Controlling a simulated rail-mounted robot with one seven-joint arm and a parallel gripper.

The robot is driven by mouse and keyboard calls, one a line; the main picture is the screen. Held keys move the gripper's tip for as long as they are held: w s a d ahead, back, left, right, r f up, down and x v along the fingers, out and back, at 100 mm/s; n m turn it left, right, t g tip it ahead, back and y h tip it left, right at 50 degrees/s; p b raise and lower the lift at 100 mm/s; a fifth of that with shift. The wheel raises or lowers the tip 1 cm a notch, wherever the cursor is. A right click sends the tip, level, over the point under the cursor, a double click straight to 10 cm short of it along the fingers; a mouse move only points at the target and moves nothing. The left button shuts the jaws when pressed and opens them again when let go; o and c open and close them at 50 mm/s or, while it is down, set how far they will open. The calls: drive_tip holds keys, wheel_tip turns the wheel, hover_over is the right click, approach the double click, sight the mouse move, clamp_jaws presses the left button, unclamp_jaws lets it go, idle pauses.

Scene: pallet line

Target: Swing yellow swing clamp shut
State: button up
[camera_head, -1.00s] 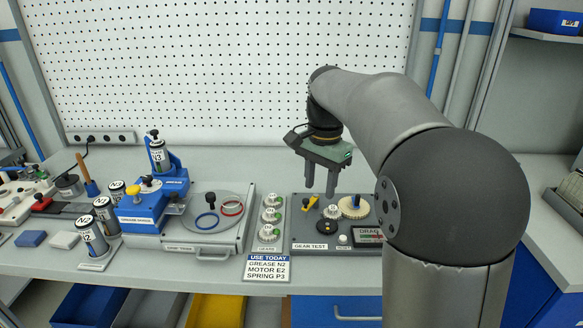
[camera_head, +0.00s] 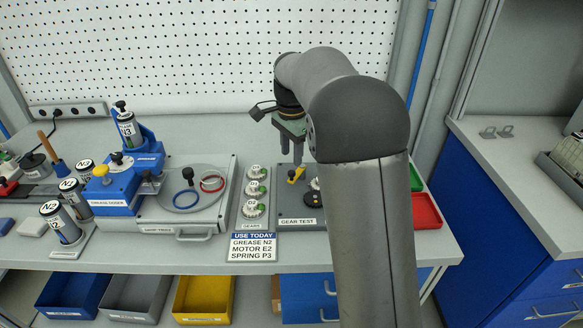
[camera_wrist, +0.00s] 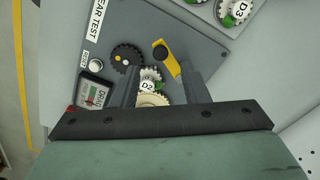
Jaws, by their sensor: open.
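The yellow swing clamp (camera_head: 296,174) is on the dark grey gear test plate (camera_head: 288,207). In the wrist view the clamp (camera_wrist: 171,65) has a black knob at one end, and its yellow arm slants down toward my right finger. My gripper (camera_wrist: 161,82) is open and empty, with its fingers spread over the plate. The white D2 gear (camera_wrist: 149,80) and part of a cream gear (camera_wrist: 152,99) show between the fingers. In the head view my gripper (camera_head: 291,151) is just behind the clamp. I cannot tell whether a finger touches it.
A black gear (camera_wrist: 126,58) and a drag gauge (camera_wrist: 92,93) lie left of the fingers. My arm hides much of the plate in the head view. A red bin (camera_head: 427,211) is at the right.

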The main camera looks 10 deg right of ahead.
sight(292, 172)
drive_tip(key=shift+f, duration=2.7)
clamp_jaws()
